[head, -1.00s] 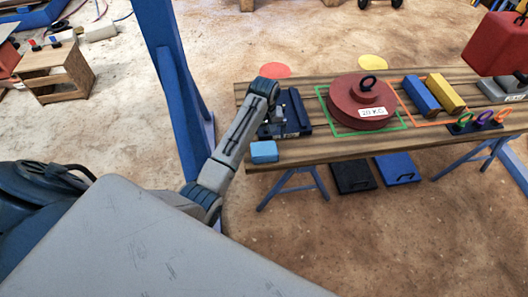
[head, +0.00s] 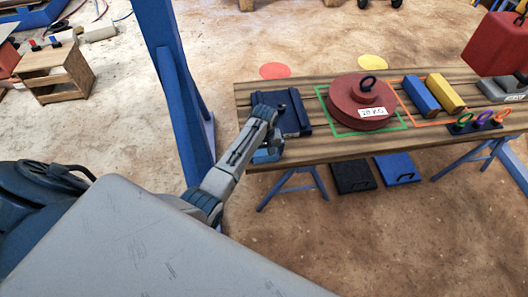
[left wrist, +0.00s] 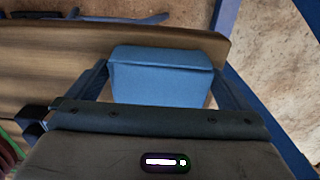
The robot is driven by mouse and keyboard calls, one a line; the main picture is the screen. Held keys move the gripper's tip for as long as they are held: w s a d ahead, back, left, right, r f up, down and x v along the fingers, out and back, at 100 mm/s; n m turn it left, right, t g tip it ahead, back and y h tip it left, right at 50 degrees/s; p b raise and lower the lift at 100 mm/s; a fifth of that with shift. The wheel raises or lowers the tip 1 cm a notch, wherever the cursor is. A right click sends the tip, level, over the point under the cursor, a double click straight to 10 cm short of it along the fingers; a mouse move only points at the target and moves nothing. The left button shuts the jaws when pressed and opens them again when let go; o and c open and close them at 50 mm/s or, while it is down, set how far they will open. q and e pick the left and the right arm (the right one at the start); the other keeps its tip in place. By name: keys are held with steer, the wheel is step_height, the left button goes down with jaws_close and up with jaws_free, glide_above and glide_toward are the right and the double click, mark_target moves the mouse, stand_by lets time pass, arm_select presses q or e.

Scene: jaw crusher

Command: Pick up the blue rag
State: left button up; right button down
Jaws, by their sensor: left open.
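The blue rag is a folded, light blue block on the bench's near left corner. In the left wrist view the blue rag (left wrist: 160,76) fills the upper middle, close to the camera. My left gripper (head: 268,147) is over that corner in the head view and partly hides the rag. In the left wrist view its two fingers stand apart, one on each side of the rag. I cannot tell whether they touch it. My right gripper is not in view.
The wooden bench (head: 300,152) holds a dark blue fixture (head: 293,112), a dark red 20 kg weight (head: 362,102), and blue and yellow blocks (head: 445,93) farther right. A blue post (head: 180,100) stands left of the bench. Bare bench lies right of the rag.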

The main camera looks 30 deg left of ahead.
mark_target(265, 153)
arm_select(q)
steer(key=c, duration=0.8)
steer(key=shift+r, duration=0.15)
steer(key=shift+r, duration=0.55)
step_height(265, 153, up, 2)
steer(key=shift+s+r, duration=0.15)
steer(key=s+d, duration=0.3)
steer(key=s, duration=0.4)
steer(key=s+d+r, duration=0.1)
steer(key=s+d, duration=0.3)
steer(key=s, duration=0.3)
steer(key=shift+r, duration=0.2)
